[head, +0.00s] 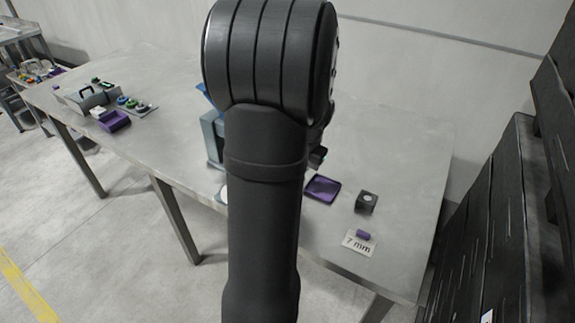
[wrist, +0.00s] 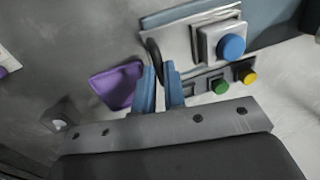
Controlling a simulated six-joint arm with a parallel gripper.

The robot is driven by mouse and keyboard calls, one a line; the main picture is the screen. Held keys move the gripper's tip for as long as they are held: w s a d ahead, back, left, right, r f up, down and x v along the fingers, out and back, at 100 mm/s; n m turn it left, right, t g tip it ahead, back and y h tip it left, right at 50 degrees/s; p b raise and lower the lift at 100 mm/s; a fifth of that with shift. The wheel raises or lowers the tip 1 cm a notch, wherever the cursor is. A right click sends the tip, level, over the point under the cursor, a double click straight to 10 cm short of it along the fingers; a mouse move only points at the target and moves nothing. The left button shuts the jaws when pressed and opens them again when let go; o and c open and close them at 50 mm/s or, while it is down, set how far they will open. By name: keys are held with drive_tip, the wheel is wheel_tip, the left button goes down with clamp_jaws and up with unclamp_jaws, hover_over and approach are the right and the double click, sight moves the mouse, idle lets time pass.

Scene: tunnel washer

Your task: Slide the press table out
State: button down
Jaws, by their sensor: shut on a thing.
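The press (head: 213,140) is a blue-grey machine on the bench, mostly hidden behind my arm in the head view. In the wrist view its pale plates (wrist: 185,40) carry a big blue button (wrist: 231,47), with a green knob and a yellow knob below. A dark curved handle (wrist: 153,50) stands at the left edge of these plates. My gripper (wrist: 160,68) has its two blue fingers closed at the lower part of this handle. The exact contact is partly hidden by the fingers. I cannot clearly make out the press table itself.
A purple tray (head: 322,188) lies right of the press, close to my fingers in the wrist view (wrist: 115,88). A dark block (head: 367,202) and a "7 mm" card (head: 359,242) with a purple piece sit farther right. Another purple tray (head: 114,121) and several knobs are at left.

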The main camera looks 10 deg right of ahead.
drive_tip(key=shift+s+d, duration=0.15)
drive_tip(key=shift+d, duration=0.05)
drive_tip(key=c, duration=1.5)
unclamp_jaws()
drive_tip(key=r, duration=0.5)
drive_tip(key=s+d+r, duration=0.1)
drive_tip(key=r, duration=0.5)
drive_tip(key=s+d+r, duration=0.1)
drive_tip(key=r, duration=0.5)
drive_tip(key=shift+s+d+r, duration=0.1)
drive_tip(key=shift+s+d, duration=0.05)
drive_tip(key=shift+s, duration=0.1)
drive_tip(key=f, duration=0.5)
drive_tip(key=w+a+f, duration=0.1)
drive_tip(key=f, duration=0.5)
drive_tip(key=w+a+f, duration=0.1)
drive_tip(key=f, duration=0.5)
drive_tip(key=shift+w+a+f, duration=0.1)
drive_tip(key=shift+w+a, duration=0.15)
